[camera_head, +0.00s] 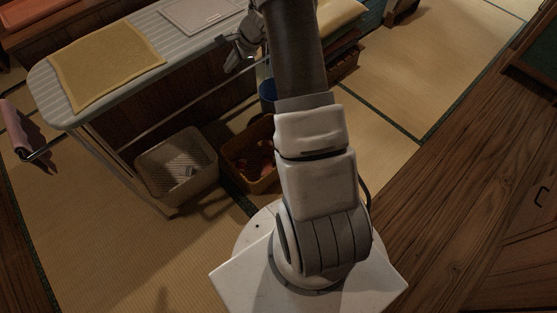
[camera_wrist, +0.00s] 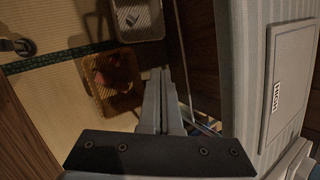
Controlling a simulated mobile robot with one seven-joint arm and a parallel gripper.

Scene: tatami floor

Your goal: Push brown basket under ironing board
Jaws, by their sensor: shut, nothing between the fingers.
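The brown basket (camera_head: 233,172) stands on the tatami in front of the ironing board, right of a white basket. My arm hides its right side. In the wrist view the brown basket (camera_wrist: 101,108) holds reddish items and lies left of my fingers. The ironing board (camera_head: 120,88) has a pale striped top; its edge also shows at the right of the wrist view (camera_wrist: 250,95). My gripper (camera_head: 232,62) is by the board's near edge, above and apart from the basket. In the wrist view its fingers (camera_wrist: 160,75) are together, with nothing between them.
The white basket (camera_head: 158,180) holds a small pale item and stands by the board's leg. A yellow cloth (camera_head: 105,62) and a pale flat panel (camera_head: 200,12) lie on the board. A blue container (camera_head: 267,92) stands behind the brown basket. Tatami in front is clear.

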